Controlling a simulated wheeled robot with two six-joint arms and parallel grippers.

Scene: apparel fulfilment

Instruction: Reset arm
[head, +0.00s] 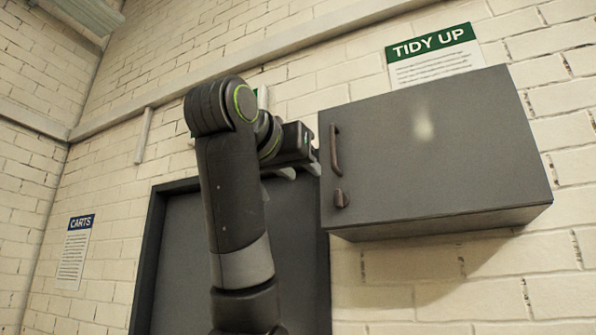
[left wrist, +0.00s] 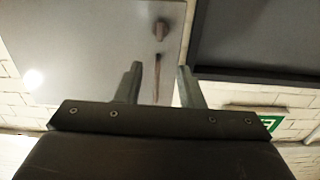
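My left gripper (head: 312,163) is raised in front of the wall, just left of the grey wall cabinet (head: 430,150). In the left wrist view, its two fingers (left wrist: 158,78) are spread apart with nothing between them, so it is open. The cabinet door's long handle (head: 335,150) is near the fingertips; it shows between the fingers in the left wrist view (left wrist: 157,75). I cannot tell whether the fingers touch the cabinet. The cabinet door is shut. My right gripper is not in view.
A dark grey door (head: 300,250) stands behind my left arm. A green TIDY UP sign (head: 432,52) hangs above the cabinet, and a blue CARTS sign (head: 76,248) hangs at the left. The cream brick wall surrounds them. Open space lies left of my arm.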

